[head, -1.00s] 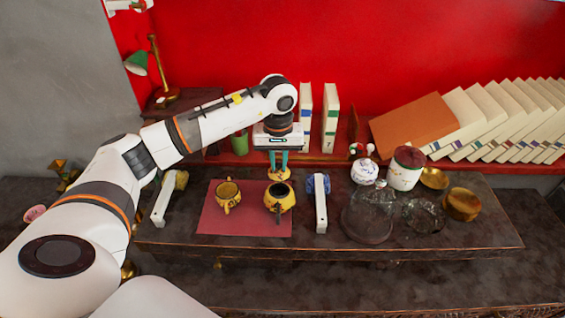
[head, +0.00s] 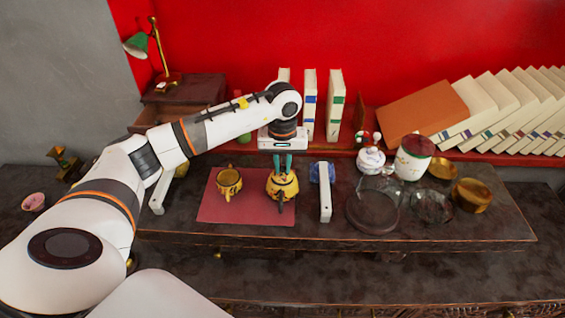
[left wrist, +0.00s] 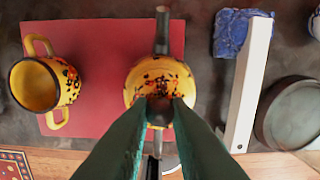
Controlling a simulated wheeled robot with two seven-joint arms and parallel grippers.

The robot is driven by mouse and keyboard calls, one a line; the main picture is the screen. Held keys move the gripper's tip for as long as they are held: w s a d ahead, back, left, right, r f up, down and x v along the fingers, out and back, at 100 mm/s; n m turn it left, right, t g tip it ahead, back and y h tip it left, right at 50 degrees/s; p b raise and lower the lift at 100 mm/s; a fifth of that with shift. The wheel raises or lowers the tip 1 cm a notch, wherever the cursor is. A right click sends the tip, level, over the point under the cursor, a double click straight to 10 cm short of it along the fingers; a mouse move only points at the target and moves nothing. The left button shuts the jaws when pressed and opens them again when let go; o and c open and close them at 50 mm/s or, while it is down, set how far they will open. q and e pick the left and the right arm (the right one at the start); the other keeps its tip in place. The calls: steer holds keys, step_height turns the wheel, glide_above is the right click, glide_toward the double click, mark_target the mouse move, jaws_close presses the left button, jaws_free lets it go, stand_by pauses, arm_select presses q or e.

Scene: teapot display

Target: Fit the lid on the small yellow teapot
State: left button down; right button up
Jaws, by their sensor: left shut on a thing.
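The small yellow teapot (head: 282,189) stands on the red mat (head: 226,213), its dark spout or handle pointing toward me. It also shows in the left wrist view (left wrist: 142,79). My left gripper (head: 282,165) points down over it, its green fingers shut on the lid (head: 283,177) by the dark knob. In the left wrist view the fingers (left wrist: 160,108) hide part of the lid. The lid covers the teapot's mouth from above; I cannot tell whether it is fully seated. My right gripper is not in view.
A yellow two-handled cup (head: 229,182) stands left of the teapot on the mat. A white bar (head: 325,195) and a blue object (left wrist: 231,33) are close on the right. Glass dishes, a white jar (head: 412,158) and brass bowls stand further right. Books line the back.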

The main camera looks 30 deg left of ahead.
arm_select(q)
steer(key=shift+f+b, duration=0.3)
steer(key=shift+b, duration=0.1)
stand_by(0.4)
steer(key=c, duration=1.3)
jaws_free()
step_height(320, 180, up, 12)
steer(key=shift+s+r+b, duration=0.1)
steer(key=shift+s+b, duration=0.05)
steer(key=shift+b, duration=0.8)
